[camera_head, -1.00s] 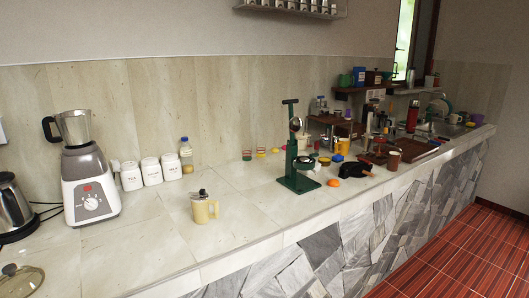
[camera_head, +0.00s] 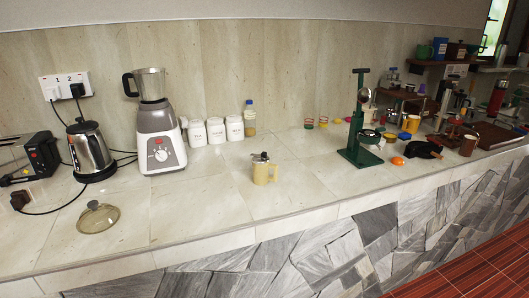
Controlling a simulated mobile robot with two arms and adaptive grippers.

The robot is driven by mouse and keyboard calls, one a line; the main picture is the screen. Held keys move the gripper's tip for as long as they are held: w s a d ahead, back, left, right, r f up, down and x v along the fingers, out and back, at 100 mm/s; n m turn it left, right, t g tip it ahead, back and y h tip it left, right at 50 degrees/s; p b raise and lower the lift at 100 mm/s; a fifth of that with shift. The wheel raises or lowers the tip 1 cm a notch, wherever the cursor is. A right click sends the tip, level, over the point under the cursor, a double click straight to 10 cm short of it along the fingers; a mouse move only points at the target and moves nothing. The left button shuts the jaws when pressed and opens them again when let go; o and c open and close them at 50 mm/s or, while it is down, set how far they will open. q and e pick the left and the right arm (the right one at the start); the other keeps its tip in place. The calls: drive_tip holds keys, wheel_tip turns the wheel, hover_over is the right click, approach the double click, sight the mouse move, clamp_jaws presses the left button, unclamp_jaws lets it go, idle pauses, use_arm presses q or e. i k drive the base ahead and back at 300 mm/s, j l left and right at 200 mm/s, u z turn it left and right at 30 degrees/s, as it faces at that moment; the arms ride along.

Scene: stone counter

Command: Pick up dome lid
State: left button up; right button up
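The dome lid (camera_head: 97,218) is a see-through, brownish glass lid with a dark knob on top. It lies on the stone counter (camera_head: 190,211) at the left, near the front edge, knob upward. It stands apart from other things, in front of the kettle. Neither of my grippers shows in the head view.
Behind the lid are a steel kettle (camera_head: 90,150), a toaster (camera_head: 28,160) with a cord looping onto the counter, and a blender (camera_head: 157,135). The counter around the lid is mostly clear.

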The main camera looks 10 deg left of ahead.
sight(98, 217)
drive_tip(key=u, duration=1.65)
